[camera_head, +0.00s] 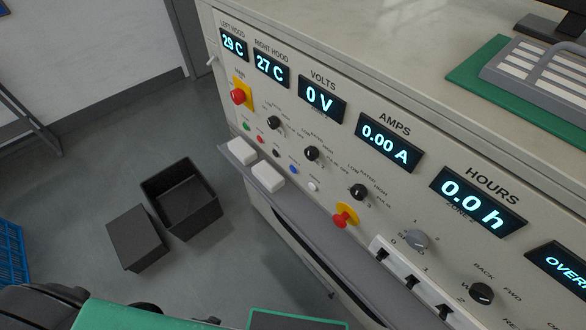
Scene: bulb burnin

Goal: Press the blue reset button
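The blue button (293,169) is a small round cap low on the slanted grey control panel (330,125). It sits in a diagonal row of small buttons, between a black one (276,153) and a white one (313,187). The label beside it is too small to read. A white block (268,177) rests on the ledge just below and left of it. Nothing covers the blue button. Neither of my grippers can be made out in the head view.
A red mushroom button (238,96) and a red-and-yellow knob (344,216) flank the row. Black knobs (311,153) sit above it. A black bin (183,200) stands on the floor at left. A green mat (480,75) lies on top.

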